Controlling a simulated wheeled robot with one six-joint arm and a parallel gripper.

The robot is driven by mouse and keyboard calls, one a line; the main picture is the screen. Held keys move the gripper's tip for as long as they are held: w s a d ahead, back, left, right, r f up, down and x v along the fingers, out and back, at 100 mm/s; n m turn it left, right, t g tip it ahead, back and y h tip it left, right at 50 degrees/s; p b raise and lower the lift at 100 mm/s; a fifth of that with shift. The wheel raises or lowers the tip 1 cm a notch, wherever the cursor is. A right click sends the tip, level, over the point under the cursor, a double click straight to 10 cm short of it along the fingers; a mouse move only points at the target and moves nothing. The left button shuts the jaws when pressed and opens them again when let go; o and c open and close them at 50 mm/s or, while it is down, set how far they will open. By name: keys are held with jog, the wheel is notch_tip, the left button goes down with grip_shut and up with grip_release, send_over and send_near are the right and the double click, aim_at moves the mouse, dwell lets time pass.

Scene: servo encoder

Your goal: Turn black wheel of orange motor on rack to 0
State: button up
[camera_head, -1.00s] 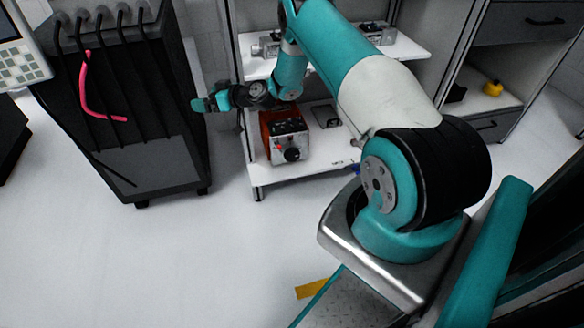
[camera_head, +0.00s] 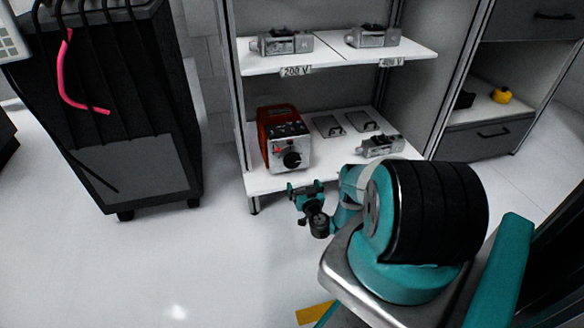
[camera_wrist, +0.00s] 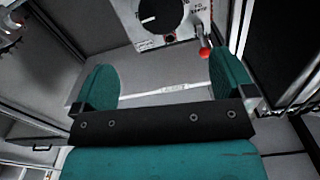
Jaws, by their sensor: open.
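The orange motor (camera_head: 278,122) stands on the lower left of the rack's bottom shelf. Its silver front carries a round black wheel (camera_head: 292,160) with a red knob (camera_head: 278,150) to its left. In the wrist view the black wheel (camera_wrist: 163,14) is at the top, with a white mark pointing toward the left, and the red-tipped lever (camera_wrist: 204,50) is to its right. My gripper (camera_head: 304,187) is low in front of the shelf, below the motor and apart from it. In the wrist view its two teal fingers (camera_wrist: 165,85) are wide apart with nothing between them.
The rack's bottom shelf (camera_head: 265,182) also holds flat plates and a small silver device (camera_head: 380,146). Its upper shelf (camera_head: 345,57) holds two silver devices. A black cabinet (camera_head: 130,130) with cables stands to the left. The floor between is clear.

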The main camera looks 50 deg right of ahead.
aim_at(293, 164)
jog(key=b+x, duration=0.3)
jog(key=b, duration=0.2)
jog(key=b+x, duration=0.3)
jog(key=b, duration=0.2)
jog(key=b+x, duration=0.3)
jog(key=b, duration=0.3)
jog(key=shift+w+f, duration=0.25)
jog(key=shift+f, duration=0.1)
jog(key=shift+w+d+r, duration=0.1)
jog(key=shift+w+r, duration=0.05)
jog(key=shift+w, duration=0.2)
jog(key=shift+b+x, duration=0.55)
jog(key=shift+x, duration=0.55)
jog(key=shift+w+d, duration=0.15)
jog(key=shift+w, duration=0.15)
jog(key=shift+w+d+b, duration=0.35)
jog(key=shift+w+b, duration=0.15)
jog(key=shift+b, duration=0.05)
jog(key=shift+w+d+r, duration=0.15)
jog(key=shift+w+d, duration=0.1)
jog(key=shift+d, duration=0.05)
jog(key=c, duration=0.9)
